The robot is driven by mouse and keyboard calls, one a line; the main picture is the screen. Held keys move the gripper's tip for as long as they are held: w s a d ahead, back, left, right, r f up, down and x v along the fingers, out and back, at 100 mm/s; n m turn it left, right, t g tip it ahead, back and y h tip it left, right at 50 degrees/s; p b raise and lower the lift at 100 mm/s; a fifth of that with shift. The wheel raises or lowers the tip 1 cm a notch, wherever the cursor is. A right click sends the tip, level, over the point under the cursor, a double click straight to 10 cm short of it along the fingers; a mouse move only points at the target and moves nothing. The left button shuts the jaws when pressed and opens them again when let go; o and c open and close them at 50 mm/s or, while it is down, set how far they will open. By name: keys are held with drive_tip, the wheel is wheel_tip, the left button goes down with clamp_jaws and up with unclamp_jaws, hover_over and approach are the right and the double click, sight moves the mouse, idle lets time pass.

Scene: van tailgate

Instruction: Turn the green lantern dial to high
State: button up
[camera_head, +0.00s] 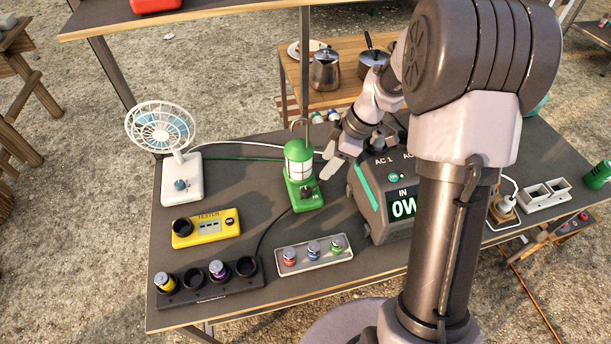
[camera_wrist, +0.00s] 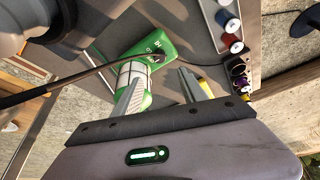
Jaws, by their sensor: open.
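The green lantern (camera_head: 299,160) stands upright on the dark table in the head view, with a pale globe and a hooked handle. Its green base (camera_head: 305,201) carries a small dark dial (camera_head: 308,191) on the front. In the wrist view the dial (camera_wrist: 158,58) shows on the green base (camera_wrist: 134,50) beside white marks too small to read, so its setting is unclear. My gripper (camera_head: 328,168) is just right of the lantern, tilted down. Its two fingers (camera_wrist: 160,88) are apart and empty, with the dial beyond their tips. No contact with the dial is visible.
The power station (camera_head: 383,190) stands close right of the lantern. A white fan (camera_head: 182,180) stands left.

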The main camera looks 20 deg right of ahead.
sight(306, 190)
drive_tip(key=b+x, duration=0.4)
drive_tip(key=x, duration=0.9)
drive_tip(key=shift+f, duration=0.25)
clamp_jaws()
